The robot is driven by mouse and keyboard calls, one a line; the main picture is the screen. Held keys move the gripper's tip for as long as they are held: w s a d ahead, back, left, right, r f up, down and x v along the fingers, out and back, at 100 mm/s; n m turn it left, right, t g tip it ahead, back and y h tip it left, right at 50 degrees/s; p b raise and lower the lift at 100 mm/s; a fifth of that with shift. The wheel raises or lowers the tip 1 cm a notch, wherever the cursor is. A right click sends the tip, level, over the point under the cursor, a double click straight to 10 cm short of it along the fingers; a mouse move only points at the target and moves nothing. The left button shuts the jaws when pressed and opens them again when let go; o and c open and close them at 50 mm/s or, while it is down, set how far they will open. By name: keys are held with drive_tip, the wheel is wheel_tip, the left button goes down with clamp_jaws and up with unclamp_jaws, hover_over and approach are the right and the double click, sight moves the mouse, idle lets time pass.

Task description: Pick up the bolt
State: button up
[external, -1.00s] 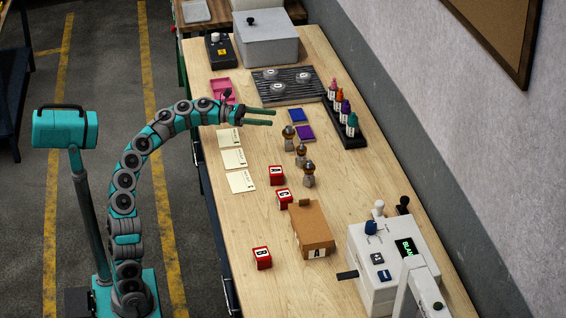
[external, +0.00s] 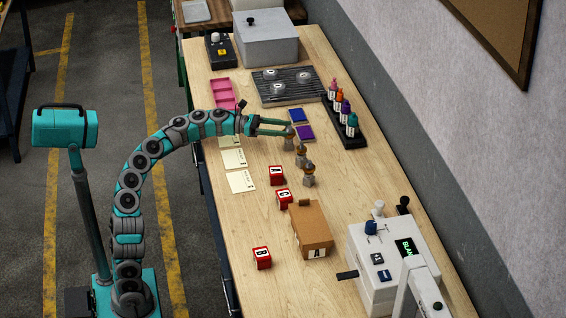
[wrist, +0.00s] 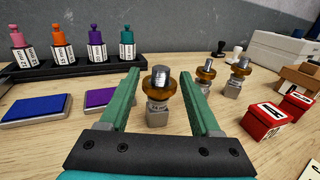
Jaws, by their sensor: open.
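Three small upright pieces, each with a metal top, an amber collar and a grey block base, stand in a row on the workbench. The nearest to my gripper is the first piece (external: 290,143); it also shows in the wrist view (wrist: 159,92). The other two pieces (external: 301,157) (external: 309,176) stand just beyond, to the right in the wrist view.
Blue and purple ink pads (wrist: 48,108) and a black rack of coloured bottles (wrist: 72,70) lie to the left in the wrist view. Red lettered blocks (external: 276,175), a cardboard box (external: 313,230) and a white machine (external: 385,265) stand nearer the camera.

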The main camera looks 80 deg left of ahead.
drive_tip(key=x, duration=0.3)
drive_tip(key=shift+s, duration=0.15)
clamp_jaws()
idle(0.3)
idle(0.9)
